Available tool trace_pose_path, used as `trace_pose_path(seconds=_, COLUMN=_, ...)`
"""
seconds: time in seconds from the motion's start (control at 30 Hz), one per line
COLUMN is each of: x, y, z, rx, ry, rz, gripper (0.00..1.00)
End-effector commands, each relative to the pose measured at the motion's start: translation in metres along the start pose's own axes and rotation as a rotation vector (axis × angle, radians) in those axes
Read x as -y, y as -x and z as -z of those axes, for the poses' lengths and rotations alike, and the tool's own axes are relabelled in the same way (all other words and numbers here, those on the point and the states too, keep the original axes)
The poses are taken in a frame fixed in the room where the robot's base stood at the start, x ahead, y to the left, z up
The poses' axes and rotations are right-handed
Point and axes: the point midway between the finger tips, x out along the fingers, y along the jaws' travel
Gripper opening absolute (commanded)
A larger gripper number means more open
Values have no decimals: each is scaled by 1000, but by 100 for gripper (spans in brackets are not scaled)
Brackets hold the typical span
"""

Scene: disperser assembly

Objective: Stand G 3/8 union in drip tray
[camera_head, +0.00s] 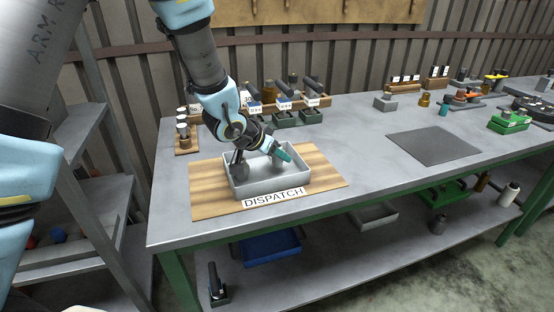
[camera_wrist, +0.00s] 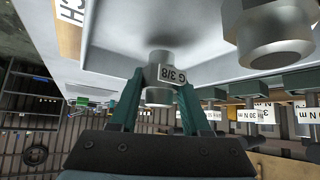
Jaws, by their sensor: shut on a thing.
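The grey drip tray (camera_head: 270,187) sits on a wooden board marked DISPATCH. My gripper (camera_head: 281,154) is inside the tray's outline, toward its right half. In the wrist view, its two green fingers (camera_wrist: 158,92) are shut on a grey metal union (camera_wrist: 158,62) labelled G 3/8. The union looks upright, its far end close to the pale tray floor (camera_wrist: 120,30) with a dark shadow around it. I cannot tell whether it touches the floor. A larger grey metal fitting (camera_wrist: 270,35) stands in the tray beside it; it also shows at the tray's left in the head view (camera_head: 240,171).
The wooden board (camera_head: 208,200) lies on the grey bench. Behind the tray stand a rack of labelled tools (camera_head: 283,103) and several dark green bins (camera_head: 285,119). A small wooden holder (camera_head: 187,143) is at left. A dark mat (camera_head: 434,146) lies right, with clear bench between.

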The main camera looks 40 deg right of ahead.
Motion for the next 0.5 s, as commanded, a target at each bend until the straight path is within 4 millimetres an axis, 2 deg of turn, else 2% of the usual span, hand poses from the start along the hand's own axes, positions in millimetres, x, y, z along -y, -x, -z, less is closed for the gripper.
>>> trace_pose_path(seconds=0.1, x=0, y=-11, z=-10, rx=1, ry=0, rz=-1, gripper=0)
trace_pose_path(seconds=0.47, x=0, y=-14, z=-14, rx=-2, ry=1, rz=1, gripper=0)
trace_pose_path(seconds=0.5, x=0, y=-14, z=-14, rx=-1, ry=0, rz=1, gripper=49)
